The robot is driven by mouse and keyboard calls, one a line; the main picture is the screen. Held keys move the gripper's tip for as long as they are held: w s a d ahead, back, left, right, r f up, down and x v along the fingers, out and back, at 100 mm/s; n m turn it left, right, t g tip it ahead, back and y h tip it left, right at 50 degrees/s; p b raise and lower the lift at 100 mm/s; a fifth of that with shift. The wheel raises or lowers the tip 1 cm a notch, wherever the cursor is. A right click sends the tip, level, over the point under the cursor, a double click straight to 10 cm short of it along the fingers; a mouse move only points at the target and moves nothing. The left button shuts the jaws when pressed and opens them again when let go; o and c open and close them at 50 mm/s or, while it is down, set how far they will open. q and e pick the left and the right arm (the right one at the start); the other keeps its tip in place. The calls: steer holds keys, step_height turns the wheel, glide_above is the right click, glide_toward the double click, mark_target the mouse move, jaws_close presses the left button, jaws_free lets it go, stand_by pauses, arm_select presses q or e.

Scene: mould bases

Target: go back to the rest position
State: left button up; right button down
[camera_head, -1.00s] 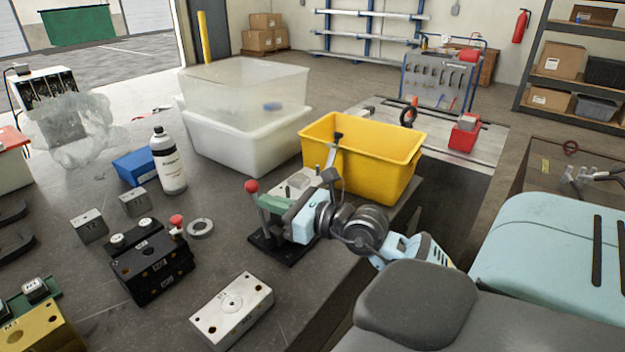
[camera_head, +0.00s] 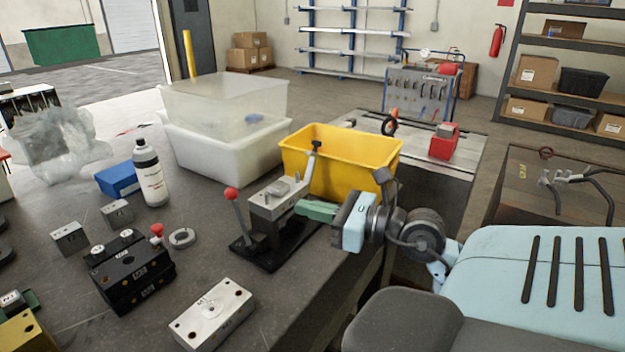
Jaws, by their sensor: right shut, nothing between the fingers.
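My right gripper (camera_head: 313,210) shows at the middle, with green fingers and a light blue body. It is shut and empty, just right of the fixture's metal block and over the bench edge. The black fixture (camera_head: 276,252) has a red-knobbed lever and a grey metal block (camera_head: 277,198) on top. Its right side is partly hidden behind the gripper. My left gripper is not in view.
A yellow bin (camera_head: 345,165) stands right behind the gripper. A light plate (camera_head: 212,312), a black mould block (camera_head: 130,270), a metal ring (camera_head: 182,238), a white bottle (camera_head: 150,175) and a white tub (camera_head: 215,150) stand on the bench (camera_head: 95,215).

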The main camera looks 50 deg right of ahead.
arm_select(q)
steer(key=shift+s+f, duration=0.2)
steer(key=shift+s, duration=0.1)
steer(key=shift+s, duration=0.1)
